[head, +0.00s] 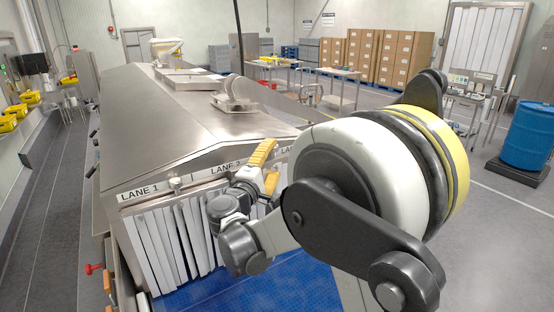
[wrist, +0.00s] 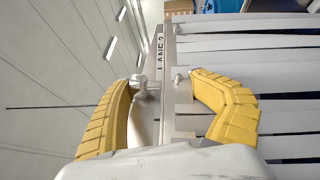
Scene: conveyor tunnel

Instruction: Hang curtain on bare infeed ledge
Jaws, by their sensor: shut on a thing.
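My gripper (head: 270,168) is at the front of the steel tunnel, between the LANE 2 and LANE 3 signs. In the wrist view its yellow fingers (wrist: 162,82) close on the pale top bar of a strip curtain (wrist: 182,122). White strips run right from there, hanging down in the room. The bar lies close along the metal ledge (wrist: 168,22) near the LANE 2 sign; I cannot tell whether it rests on it. White strips (head: 170,245) hang under LANE 1 and LANE 2. My arm hides most of the LANE 3 opening.
The blue conveyor belt (head: 205,293) lies below the strips. The tunnel's steel hood (head: 170,120) stretches back behind the ledge. A blue drum (head: 529,135) and a small control station (head: 470,95) stand at the right. Open grey floor lies at the far right.

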